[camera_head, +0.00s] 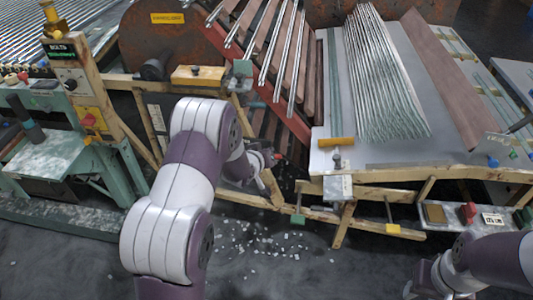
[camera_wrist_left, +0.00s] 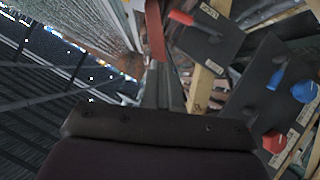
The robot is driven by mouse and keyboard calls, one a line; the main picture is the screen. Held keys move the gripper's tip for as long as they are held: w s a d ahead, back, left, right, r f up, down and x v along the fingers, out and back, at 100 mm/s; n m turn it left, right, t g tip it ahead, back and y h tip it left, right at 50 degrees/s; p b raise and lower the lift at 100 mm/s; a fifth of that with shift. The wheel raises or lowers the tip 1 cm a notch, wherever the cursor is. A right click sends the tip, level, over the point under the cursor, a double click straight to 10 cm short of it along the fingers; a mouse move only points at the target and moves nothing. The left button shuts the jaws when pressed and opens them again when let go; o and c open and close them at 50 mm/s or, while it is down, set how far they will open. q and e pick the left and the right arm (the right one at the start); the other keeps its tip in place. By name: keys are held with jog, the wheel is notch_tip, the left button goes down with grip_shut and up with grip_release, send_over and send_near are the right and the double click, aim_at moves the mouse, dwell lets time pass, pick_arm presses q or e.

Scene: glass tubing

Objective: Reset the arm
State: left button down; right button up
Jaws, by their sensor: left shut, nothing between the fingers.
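My left arm (camera_head: 175,205) comes up through the lower middle of the head view and bends to the right. Its gripper (camera_head: 272,160) is small there, in front of the wooden frame near the red sloped rack. In the left wrist view the gripper's fingers (camera_wrist_left: 163,88) are together, with nothing seen held between them. A bundle of glass tubes (camera_head: 380,80) lies on the grey table to the right of the left gripper, apart from it. My right arm (camera_head: 490,262) shows at the bottom right corner. Its gripper end is low at the frame edge, and its fingers are not clear.
A red sloped rack (camera_head: 292,118) carries several tubes beside the grey table (camera_head: 335,70). Wooden rails (camera_head: 405,175) run along the table's front. A green machine (camera_head: 110,165) stands at left. White fragments (camera_head: 262,240) litter the dark floor, which is open between the arms.

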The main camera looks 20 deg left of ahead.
pick_arm(q)
jog(key=s+f+m+g, duration=0.2)
jog(key=s+f+g, duration=0.3)
jog(key=s, duration=0.3)
jog(key=s+d+r+m+g+p, duration=0.1)
jog(key=s+d+r+p, duration=0.1)
jog(key=s+r, duration=0.5)
jog(key=s+d+r+m+g+p, duration=0.1)
jog(key=s+d+r+g+p, duration=0.1)
jog(key=s+r+p, duration=0.3)
jog(key=s+d+r+m+g+p, duration=0.1)
jog(key=s+d+r+g+p, duration=0.1)
jog(key=s+r, duration=0.7)
jog(key=shift+s+d+r+p, duration=0.35)
jog(key=shift+s+d+p, duration=0.15)
jog(key=shift+d+p, duration=0.3)
